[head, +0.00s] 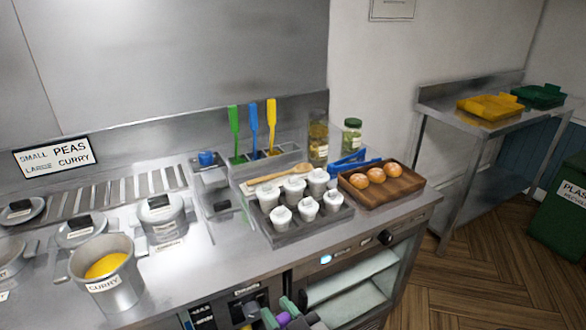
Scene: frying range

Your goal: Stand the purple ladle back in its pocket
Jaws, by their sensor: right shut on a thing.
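A purple piece, which looks like part of the purple ladle (283,319), shows at the bottom edge between the green-tipped fingers of my right gripper (281,314). My right gripper is shut on it, low in front of the counter's front panel. The rest of the ladle is out of the picture. The utensil rack (270,157) stands at the back of the counter, far from the gripper. Green (234,130), blue (253,128) and yellow (271,125) utensils stand upright in it. My left gripper is not in view.
A wooden spoon (280,175) and blue tongs (345,163) lie close by. A curry pot (126,291) stands at left.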

